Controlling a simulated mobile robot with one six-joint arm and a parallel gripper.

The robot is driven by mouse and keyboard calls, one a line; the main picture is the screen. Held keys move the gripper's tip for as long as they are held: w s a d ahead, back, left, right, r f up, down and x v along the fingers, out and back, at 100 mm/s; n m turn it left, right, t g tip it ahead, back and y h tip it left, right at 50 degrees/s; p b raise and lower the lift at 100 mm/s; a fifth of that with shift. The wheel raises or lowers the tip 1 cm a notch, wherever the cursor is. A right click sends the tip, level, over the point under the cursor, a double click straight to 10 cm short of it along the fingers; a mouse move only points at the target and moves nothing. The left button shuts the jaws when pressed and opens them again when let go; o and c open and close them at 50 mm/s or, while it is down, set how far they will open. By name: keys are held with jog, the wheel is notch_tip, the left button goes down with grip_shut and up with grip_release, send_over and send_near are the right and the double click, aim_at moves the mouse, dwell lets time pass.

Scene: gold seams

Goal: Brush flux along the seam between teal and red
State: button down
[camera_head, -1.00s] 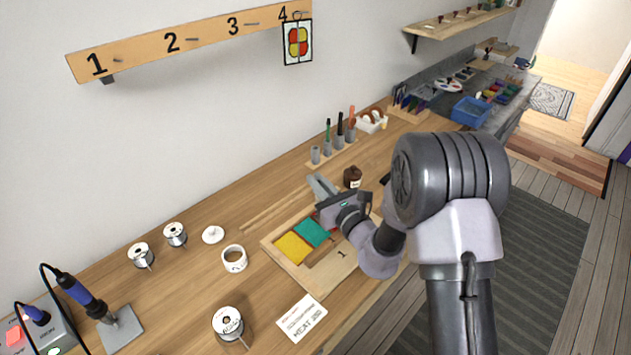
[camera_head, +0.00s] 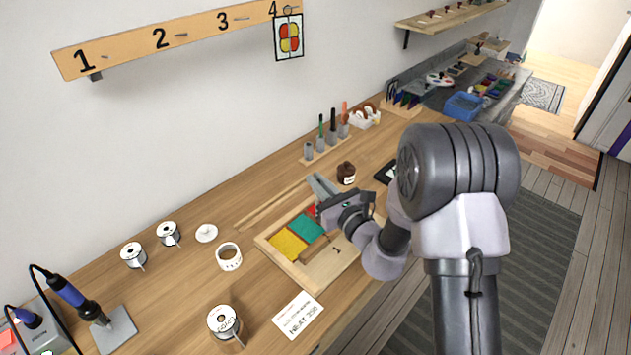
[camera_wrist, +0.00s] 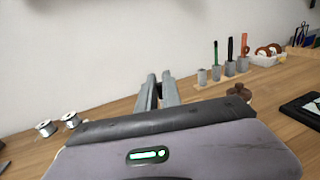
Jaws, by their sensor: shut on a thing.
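The teal piece (camera_head: 306,226) lies flat in a wooden tray (camera_head: 334,277), beside a yellow piece (camera_head: 287,243). A small part of the red piece (camera_head: 311,210) shows behind the teal; my gripper hides the rest, with much of the teal-red seam. My gripper (camera_head: 319,184) is over the far side of the tray, its fingers pointing toward the wall. In the wrist view my gripper (camera_wrist: 162,88) has its fingers close together. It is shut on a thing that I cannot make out. A brown jar (camera_head: 346,174) stands just beyond the tray.
A tool stand (camera_head: 326,151) with several holders, the leftmost looking empty, stands behind the tray. A tape roll (camera_head: 229,257), spools (camera_head: 224,323) and a card (camera_head: 297,314) lie to the left and front. A soldering iron (camera_head: 78,297) stands at far left. A pattern card (camera_head: 288,38) hangs at 4.

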jog(key=shift+s+d, duration=0.25)
jog(key=shift+d, duration=0.1)
jog(key=shift+s+d, duration=0.25)
jog(key=shift+d, duration=0.05)
jog(key=shift+s+d+b, duration=0.1)
jog(key=shift+b, duration=0.25)
jog(key=shift+s+d, duration=0.3)
jog(key=shift+d, duration=0.15)
jog(key=shift+s+d, duration=0.35)
jog(key=shift+d, duration=0.05)
jog(key=shift+r, duration=0.1)
